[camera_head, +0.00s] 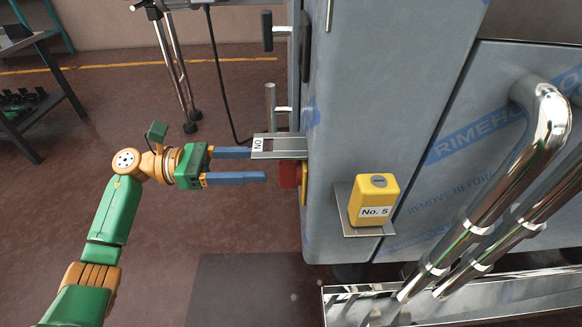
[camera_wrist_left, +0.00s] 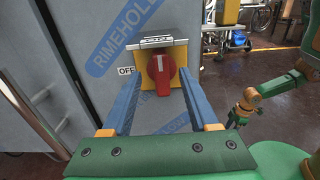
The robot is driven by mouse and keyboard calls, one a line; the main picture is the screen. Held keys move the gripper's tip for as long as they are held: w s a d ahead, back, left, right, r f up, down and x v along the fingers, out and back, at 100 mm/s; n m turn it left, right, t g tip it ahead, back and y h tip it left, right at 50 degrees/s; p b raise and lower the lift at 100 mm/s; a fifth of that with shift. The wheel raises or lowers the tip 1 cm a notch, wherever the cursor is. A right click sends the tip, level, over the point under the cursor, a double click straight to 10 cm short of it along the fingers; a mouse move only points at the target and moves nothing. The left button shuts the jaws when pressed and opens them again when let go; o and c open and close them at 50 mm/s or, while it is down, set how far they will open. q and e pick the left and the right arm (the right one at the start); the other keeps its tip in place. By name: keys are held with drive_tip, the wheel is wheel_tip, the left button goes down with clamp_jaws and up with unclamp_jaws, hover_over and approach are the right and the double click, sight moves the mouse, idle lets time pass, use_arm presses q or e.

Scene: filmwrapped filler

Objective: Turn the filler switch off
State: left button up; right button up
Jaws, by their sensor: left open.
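The filler switch is a red rotary knob on a yellow plate, on the side of a grey, film-wrapped machine. The knob (camera_head: 288,174) is partly hidden by a metal bracket in the head view. In the left wrist view the knob (camera_wrist_left: 162,75) stands upright, its white mark toward the top bracket (camera_wrist_left: 163,42). An OFF label (camera_wrist_left: 126,70) is left of it. An ON label (camera_head: 258,144) sits on the bracket. My left gripper (camera_head: 258,165) is open and empty, fingers pointing at the knob, tips just short of it. A green and orange arm's gripper (camera_wrist_left: 243,112), apparently my right, is small at the right.
A yellow box marked No. 5 (camera_head: 374,200) sits on a small metal shelf (camera_head: 344,212) on the machine (camera_head: 390,90). Shiny pipes (camera_head: 500,185) stand at the right. A dark shelf rack (camera_head: 40,100) is at the far left. The floor around my left arm is clear.

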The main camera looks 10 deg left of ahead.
sight(288, 171)
use_arm(q)
drive_tip(key=x, duration=0.4)
drive_tip(key=shift+d+r, duration=0.1)
drive_tip(key=shift+d, duration=0.25)
clamp_jaws()
use_arm(e)
drive_tip(key=shift+s+f, duration=0.35)
drive_tip(key=shift+s, duration=0.15)
